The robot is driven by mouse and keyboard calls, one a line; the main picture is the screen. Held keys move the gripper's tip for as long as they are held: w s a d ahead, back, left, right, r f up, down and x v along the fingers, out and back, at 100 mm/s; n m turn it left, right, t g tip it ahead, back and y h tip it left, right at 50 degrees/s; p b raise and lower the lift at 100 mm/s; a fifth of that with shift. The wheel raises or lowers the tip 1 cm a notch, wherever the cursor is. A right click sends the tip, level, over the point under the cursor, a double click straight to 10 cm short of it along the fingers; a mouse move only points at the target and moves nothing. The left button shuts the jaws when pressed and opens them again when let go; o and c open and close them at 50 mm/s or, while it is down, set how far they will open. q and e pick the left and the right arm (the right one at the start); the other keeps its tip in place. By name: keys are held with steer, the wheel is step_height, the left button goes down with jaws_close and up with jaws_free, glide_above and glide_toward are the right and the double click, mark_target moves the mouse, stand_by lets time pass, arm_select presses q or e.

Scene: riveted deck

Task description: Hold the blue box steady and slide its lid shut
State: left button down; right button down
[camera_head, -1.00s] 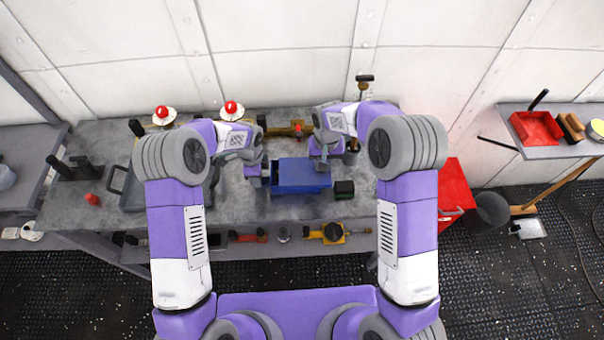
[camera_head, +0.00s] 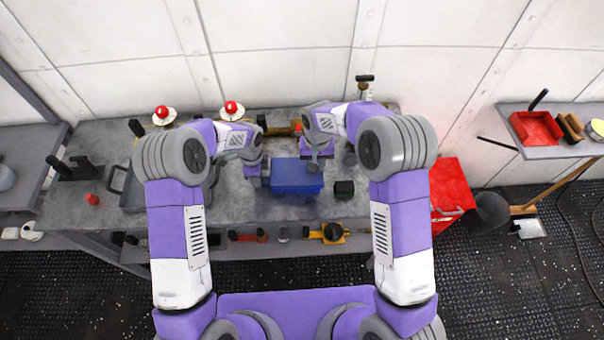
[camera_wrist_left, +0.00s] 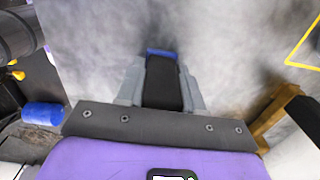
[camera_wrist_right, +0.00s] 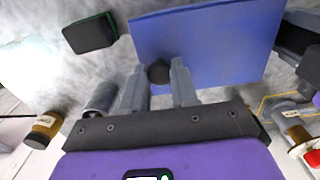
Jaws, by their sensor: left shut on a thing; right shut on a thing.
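The blue box (camera_head: 296,190) sits on the grey bench between my two grippers, its blue lid over most or all of its top. My left gripper (camera_head: 264,181) is at the box's left end. In the left wrist view its fingers (camera_wrist_left: 162,75) are shut on a dark piece, with a blue sliver (camera_wrist_left: 161,51) just past the tips. My right gripper (camera_head: 314,168) is above the lid. In the right wrist view its fingers (camera_wrist_right: 159,86) flank a dark round knob (camera_wrist_right: 159,71) on the blue lid (camera_wrist_right: 215,45). The lid's inner edges are not clear.
A black block (camera_head: 344,189) stands just right of the box. A grey tray (camera_head: 132,192) lies left on the bench. Red push buttons (camera_head: 231,108) stand at the back. A red case (camera_head: 452,190) is beyond the bench's right end.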

steer(key=c, duration=0.8)
jaws_free()
steer(key=shift+a, duration=0.1)
step_height(320, 180, up, 17)
steer(key=shift+r, duration=0.1)
arm_select(q)
steer(key=c, duration=0.6)
jaws_free()
steer(key=shift+c, duration=0.2)
